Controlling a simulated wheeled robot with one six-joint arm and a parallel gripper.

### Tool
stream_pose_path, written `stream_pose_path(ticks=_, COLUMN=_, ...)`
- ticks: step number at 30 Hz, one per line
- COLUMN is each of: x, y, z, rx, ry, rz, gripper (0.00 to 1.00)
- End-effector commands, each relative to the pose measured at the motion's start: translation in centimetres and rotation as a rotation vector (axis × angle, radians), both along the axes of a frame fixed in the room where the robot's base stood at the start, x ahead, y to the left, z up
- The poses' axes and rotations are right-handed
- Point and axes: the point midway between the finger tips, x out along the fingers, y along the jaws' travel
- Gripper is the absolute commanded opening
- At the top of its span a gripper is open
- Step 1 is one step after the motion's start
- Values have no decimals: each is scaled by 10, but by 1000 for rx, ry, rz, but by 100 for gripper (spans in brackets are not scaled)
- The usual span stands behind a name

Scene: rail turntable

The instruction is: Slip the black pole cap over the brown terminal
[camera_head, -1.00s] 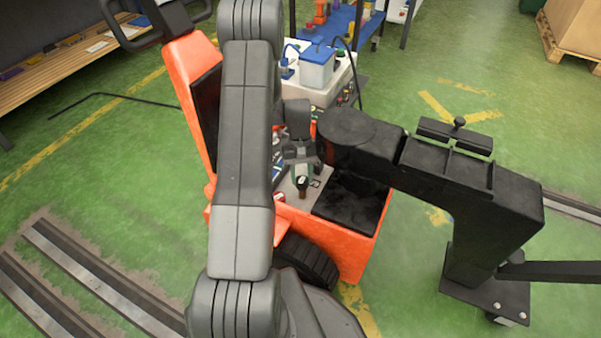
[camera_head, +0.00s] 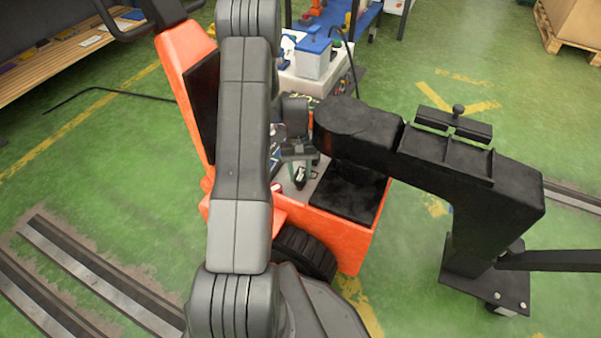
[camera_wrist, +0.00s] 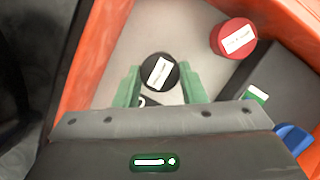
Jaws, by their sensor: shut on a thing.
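The black pole cap (camera_wrist: 157,75), round with a white label, sits between the green fingers of my gripper (camera_wrist: 160,80) in the wrist view. The gripper is shut on it. In the head view my gripper (camera_head: 299,168) is over the grey floor of the orange cart (camera_head: 340,229), with the cap small and dark at its tips. The brown terminal cannot be made out now; it may be hidden under the cap or gripper. Whether the cap touches anything below is unclear.
A red cap (camera_wrist: 234,38) with a white label is right of the black one. A blue object (camera_wrist: 294,138) lies at the lower right. A black gantry arm (camera_head: 460,175) reaches over the cart from the right. A blue-lidded box (camera_head: 316,52) stands behind.

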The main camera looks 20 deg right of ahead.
Motion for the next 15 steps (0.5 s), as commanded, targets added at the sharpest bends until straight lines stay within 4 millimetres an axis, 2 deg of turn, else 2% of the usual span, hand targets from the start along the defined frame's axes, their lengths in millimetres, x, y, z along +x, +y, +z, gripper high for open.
stream_pose_path(ticks=11, x=1, y=0, z=-4, rx=0, ry=-2, rz=1, gripper=19)
stream_pose_path(ticks=12, x=1, y=0, z=-3, rx=-1, ry=-2, rz=0, gripper=43)
stream_pose_path(ticks=15, x=1, y=0, z=-3, rx=0, ry=-2, rz=1, gripper=62)
